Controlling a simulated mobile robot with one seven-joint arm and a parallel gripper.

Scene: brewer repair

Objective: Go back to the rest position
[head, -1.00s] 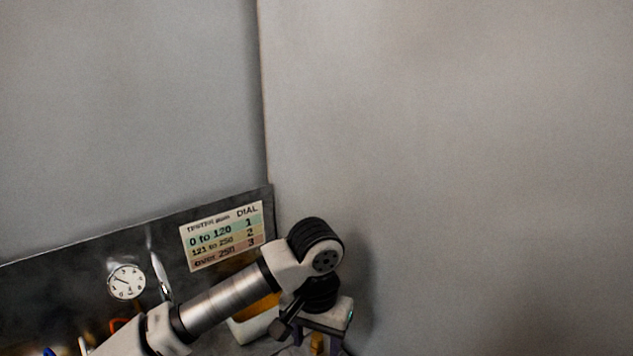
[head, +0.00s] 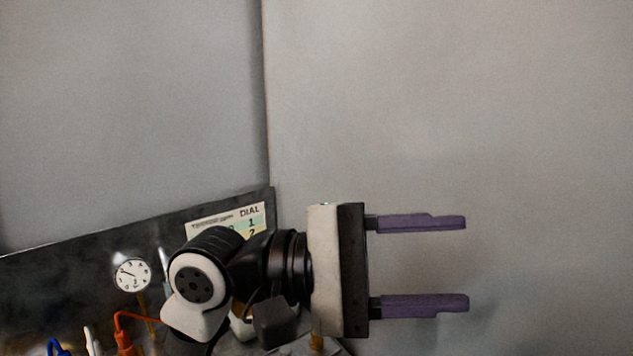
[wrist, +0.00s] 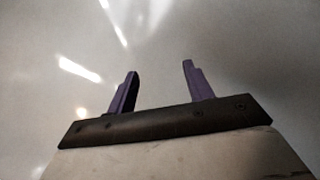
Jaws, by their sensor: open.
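My gripper (head: 466,262) is raised in the lower middle of the head view, pointing right. Its two purple fingers are wide apart with nothing between them. In the wrist view the open fingers (wrist: 160,72) stand in front of a plain grey surface with bright reflections. My arm covers part of the bench behind it.
A dark back panel (head: 60,280) runs along the wall at left, with a round white dial (head: 132,274) and a partly hidden chart (head: 250,216). An orange item (head: 125,340) and a blue item (head: 58,347) show at the bottom left. The space right of my gripper is clear.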

